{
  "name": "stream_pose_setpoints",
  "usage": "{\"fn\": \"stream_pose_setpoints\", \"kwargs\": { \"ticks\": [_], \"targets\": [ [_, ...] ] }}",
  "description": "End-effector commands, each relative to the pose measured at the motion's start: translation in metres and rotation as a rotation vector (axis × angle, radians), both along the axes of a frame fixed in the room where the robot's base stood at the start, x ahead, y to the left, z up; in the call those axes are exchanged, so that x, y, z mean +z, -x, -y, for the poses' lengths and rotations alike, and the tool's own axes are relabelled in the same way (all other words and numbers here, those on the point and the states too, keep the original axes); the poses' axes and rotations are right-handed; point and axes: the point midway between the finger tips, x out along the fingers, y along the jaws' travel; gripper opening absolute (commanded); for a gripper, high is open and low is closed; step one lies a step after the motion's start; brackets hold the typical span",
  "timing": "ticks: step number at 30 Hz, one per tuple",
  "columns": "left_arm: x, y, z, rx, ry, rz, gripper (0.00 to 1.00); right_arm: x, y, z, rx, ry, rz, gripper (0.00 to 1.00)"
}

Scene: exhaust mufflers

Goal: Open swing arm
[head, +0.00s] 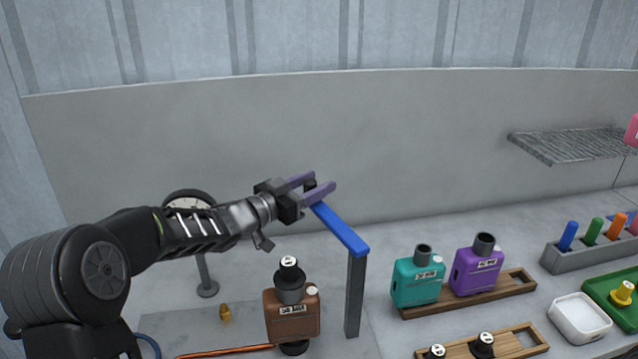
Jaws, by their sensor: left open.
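The swing arm (342,229) is a blue bar on top of an upright grey post (355,295). It runs from the post up and left, towards the back wall. My left gripper (321,182) has purple fingers and is open at the bar's far left end. The fingers lie beside or just above that end, and I cannot tell whether they touch it. A small dark piece shows between the fingers, and I cannot tell what it belongs to. My right gripper is not in view.
A brown muffler-like block (292,315) with a black cap stands left of the post, below my left arm. Teal (417,280) and purple (476,270) blocks stand on a wooden rack (518,284) to the right. A white tray (579,318) lies further right.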

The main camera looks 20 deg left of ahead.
Motion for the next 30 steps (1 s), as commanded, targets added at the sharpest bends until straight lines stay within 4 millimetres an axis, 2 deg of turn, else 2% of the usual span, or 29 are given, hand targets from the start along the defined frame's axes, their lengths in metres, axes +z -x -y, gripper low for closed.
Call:
{"fn": "stream_pose_setpoints", "kwargs": {
  "ticks": [6, 12, 30],
  "targets": [
    [-0.002, 0.033, -0.018, 0.004, 0.0, 0.001, 0.5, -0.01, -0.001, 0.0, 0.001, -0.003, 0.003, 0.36],
    [-0.001, 0.053, -0.028, 0.002, 0.0, 0.001, 0.5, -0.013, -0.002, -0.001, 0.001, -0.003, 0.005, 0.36],
    [-0.001, 0.056, -0.029, 0.001, 0.0, 0.0, 0.5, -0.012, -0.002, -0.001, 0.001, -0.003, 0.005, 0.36]
  ]
}}
